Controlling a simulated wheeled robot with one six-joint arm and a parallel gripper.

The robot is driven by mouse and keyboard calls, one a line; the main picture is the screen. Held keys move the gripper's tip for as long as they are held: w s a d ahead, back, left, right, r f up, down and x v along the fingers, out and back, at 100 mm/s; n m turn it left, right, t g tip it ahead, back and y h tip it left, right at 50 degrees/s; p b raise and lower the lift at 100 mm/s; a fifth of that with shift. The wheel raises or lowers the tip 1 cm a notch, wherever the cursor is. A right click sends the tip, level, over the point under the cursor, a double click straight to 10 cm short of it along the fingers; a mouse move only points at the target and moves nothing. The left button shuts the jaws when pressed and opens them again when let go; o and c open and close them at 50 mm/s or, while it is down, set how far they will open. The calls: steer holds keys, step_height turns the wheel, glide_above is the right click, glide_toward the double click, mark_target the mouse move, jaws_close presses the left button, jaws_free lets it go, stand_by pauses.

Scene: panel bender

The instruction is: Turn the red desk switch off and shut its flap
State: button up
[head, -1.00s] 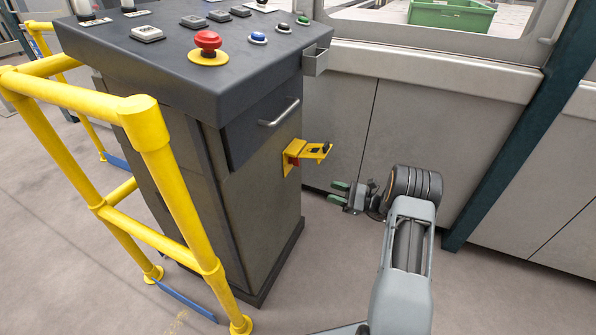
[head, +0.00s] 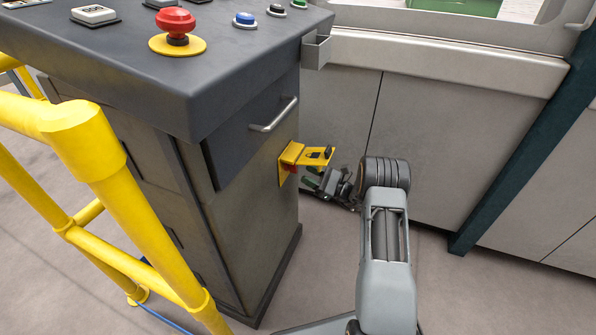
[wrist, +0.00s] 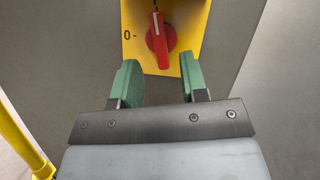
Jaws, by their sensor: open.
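The red desk switch (wrist: 161,46) is a knob on a yellow plate (wrist: 205,22) on the desk's side. In the wrist view its white line points nearly straight up, and a "0-" mark stands to its left. The yellow flap (head: 317,156) sticks out above the switch in the head view, so it is open; it bears a dark lock symbol. My gripper (wrist: 159,76) is open, its green fingers just below and either side of the knob. The jaws look empty. In the head view my gripper (head: 313,182) is partly hidden under the flap.
The dark desk (head: 240,90) has a drawer handle (head: 274,115) above the switch and a red emergency button (head: 176,24) on top. A yellow railing (head: 120,190) stands at left. Grey machine panels (head: 430,120) stand behind. The floor at right is open.

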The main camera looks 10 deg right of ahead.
mark_target(296, 168)
steer(key=shift+b+x, duration=0.35)
steer(key=shift+x, duration=1.95)
jaws_close()
